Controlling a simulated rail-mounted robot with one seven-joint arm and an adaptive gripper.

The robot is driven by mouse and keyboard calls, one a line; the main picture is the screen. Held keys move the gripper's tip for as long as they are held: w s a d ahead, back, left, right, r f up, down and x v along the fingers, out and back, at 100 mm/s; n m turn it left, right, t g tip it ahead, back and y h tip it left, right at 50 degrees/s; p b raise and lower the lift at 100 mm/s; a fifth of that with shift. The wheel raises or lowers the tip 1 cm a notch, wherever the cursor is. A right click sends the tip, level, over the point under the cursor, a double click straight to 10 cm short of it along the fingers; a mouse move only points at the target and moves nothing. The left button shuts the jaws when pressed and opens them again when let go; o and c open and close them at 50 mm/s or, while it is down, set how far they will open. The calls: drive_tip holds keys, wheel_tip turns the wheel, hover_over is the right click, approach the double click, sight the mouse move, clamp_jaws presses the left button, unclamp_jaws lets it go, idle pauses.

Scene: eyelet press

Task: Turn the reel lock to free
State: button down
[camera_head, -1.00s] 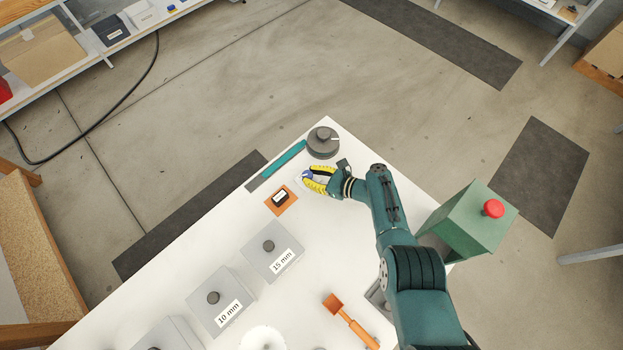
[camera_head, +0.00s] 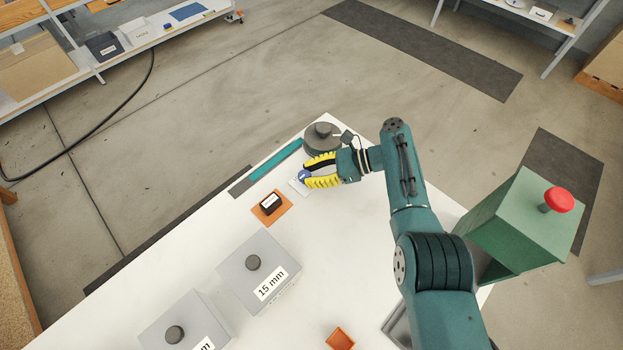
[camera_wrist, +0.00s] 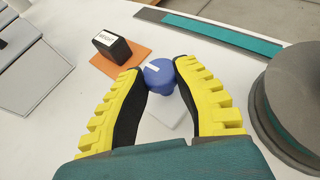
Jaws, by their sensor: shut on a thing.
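The reel lock is a blue round knob (camera_wrist: 160,74) with a white mark on its top, standing on a pale plate (camera_wrist: 168,118). In the wrist view my gripper (camera_wrist: 160,68) has its yellow-ribbed fingers on both sides of the knob, shut on it. In the head view my gripper (camera_head: 305,176) reaches in from the right, and only a little of the blue knob shows at the fingertips. The dark grey reel (camera_head: 322,139) stands just behind the gripper; it also shows at the right of the wrist view (camera_wrist: 290,105).
A black labelled block (camera_head: 270,202) sits on an orange pad near the knob. A teal strip (camera_head: 276,159) lies along the table edge. Grey boxes with knobs, one marked 15 mm (camera_head: 258,268), stand nearer. A green box with a red button (camera_head: 559,200) is at right.

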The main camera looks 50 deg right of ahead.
drive_tip(key=shift+a, duration=0.1)
drive_tip(key=c, duration=0.7)
unclamp_jaws()
drive_tip(key=shift+w+a, duration=0.15)
drive_tip(key=shift+w, duration=0.05)
drive_tip(key=shift+o, duration=0.2)
drive_tip(key=shift+s, duration=0.1)
drive_tip(key=v, duration=1.2)
